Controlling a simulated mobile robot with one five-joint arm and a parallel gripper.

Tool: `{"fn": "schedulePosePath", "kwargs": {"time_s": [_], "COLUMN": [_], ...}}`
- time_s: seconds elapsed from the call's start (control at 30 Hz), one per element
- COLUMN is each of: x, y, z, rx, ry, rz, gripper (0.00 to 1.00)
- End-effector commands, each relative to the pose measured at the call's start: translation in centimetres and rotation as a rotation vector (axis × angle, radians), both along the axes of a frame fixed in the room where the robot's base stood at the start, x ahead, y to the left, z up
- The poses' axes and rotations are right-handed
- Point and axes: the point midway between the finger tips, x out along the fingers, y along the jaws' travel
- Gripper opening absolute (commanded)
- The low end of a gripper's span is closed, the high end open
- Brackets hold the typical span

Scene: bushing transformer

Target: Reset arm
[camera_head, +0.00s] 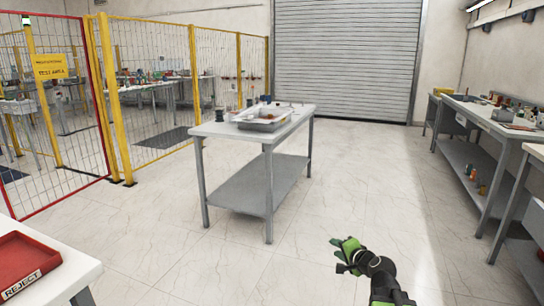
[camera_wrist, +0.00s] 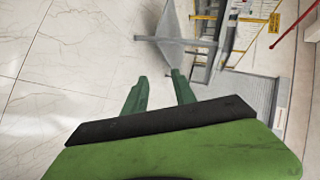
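My gripper (camera_head: 342,253) is at the lower right of the head view, over the bare floor and short of the grey table. It is green and black, with my arm behind it bent at the bottom edge. In the wrist view, the two green fingers of my gripper (camera_wrist: 160,80) stand apart with only floor between them. The gripper is open and empty, and touches nothing.
A grey table (camera_head: 222,128) with a tray (camera_head: 265,122) stands mid-room. A red REJECT bin (camera_head: 30,262) sits on a white table at lower left. Yellow-framed fencing (camera_head: 150,75) is at left, workbenches (camera_head: 490,117) at right. The floor between is clear.

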Motion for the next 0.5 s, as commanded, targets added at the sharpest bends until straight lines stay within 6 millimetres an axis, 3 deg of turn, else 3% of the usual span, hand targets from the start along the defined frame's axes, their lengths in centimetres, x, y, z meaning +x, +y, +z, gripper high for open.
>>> {"fn": "schedulePosePath", "kwargs": {"time_s": [0.03, 0.1, 0.2, 0.27, 0.37, 0.5], "x": [-0.5, -2.0, -5.0, -7.3, -11.5, -16.5], "y": [4.3, 8.9, 13.6, 15.3, 14.7, 10.5], "z": [-1.4, -3.6, -6.9, -8.8, -11.8, -13.7], "rx": [-0.065, -0.171, -0.334, -0.441, -0.622, -0.785], "ry": [0.048, 0.123, 0.241, 0.324, 0.493, 0.722], "rz": [0.103, 0.241, 0.427, 0.536, 0.687, 0.813], "gripper": [0.32, 0.32, 0.32, 0.32, 0.32, 0.32]}}
